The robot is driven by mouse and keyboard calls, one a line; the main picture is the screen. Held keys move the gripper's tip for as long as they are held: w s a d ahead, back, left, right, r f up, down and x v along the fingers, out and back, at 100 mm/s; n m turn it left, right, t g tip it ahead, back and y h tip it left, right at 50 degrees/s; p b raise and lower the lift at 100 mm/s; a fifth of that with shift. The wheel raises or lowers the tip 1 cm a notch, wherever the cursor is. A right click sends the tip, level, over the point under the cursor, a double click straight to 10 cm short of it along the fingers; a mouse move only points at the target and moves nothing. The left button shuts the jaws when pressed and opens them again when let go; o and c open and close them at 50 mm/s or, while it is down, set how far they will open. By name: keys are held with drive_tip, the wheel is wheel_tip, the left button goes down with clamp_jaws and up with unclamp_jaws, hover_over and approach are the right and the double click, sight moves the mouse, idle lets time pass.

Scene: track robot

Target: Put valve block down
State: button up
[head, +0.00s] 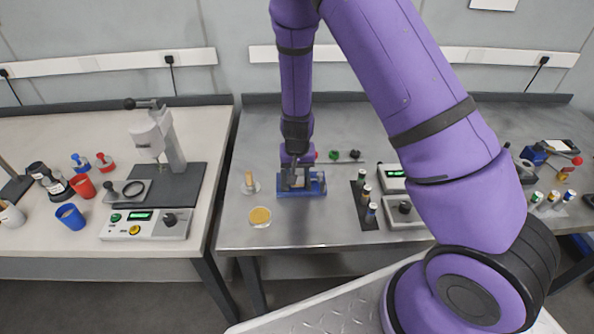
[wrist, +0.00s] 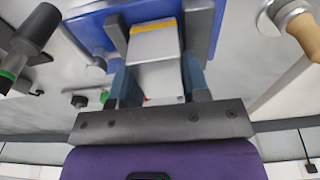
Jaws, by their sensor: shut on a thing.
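The valve block (wrist: 155,45) is a pale grey block with a yellow stripe along one edge. My gripper (wrist: 157,85) is shut on it, with one finger on each side. The block is between two dark grey jaws of a blue fixture (wrist: 90,37), which looks like a vise; I cannot tell whether it rests on the fixture's bed. In the head view my gripper (head: 294,178) points down over the blue fixture (head: 316,188) on the metal table. There the block is mostly hidden by my gripper.
A wooden-handled tool (head: 249,183) on a round base and a yellow-topped disc (head: 260,216) are left of the fixture. A dark rack (head: 370,221) with several cylinders and grey instruments (head: 405,212) are to its right. The table's front middle (head: 310,225) is clear.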

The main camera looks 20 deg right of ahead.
drive_tip(key=shift+f, duration=0.2)
drive_tip(key=o, duration=1.2)
wheel_tip(320, 180, up, 13)
drive_tip(key=s, duration=0.2)
wheel_tip(320, 180, up, 11)
drive_tip(key=y, duration=0.2)
hover_over(298, 173)
drive_tip(key=s, duration=0.4)
drive_tip(key=s+d+r+n+t, duration=0.1)
drive_tip(key=s+d+r+t, duration=0.1)
drive_tip(key=s+r, duration=0.7)
drive_tip(key=s+d+r+n+t+h, duration=0.1)
drive_tip(key=s+d+r+n, duration=0.1)
drive_tip(key=s+d+r, duration=0.3)
drive_tip(key=s+r, duration=0.4)
drive_tip(key=s, duration=0.5)
drive_tip(key=shift+s+r+n+t+h, duration=0.3)
drive_tip(key=shift+s+r+t, duration=0.05)
drive_tip(key=shift+s+t, duration=0.05)
drive_tip(key=shift+d, duration=0.1)
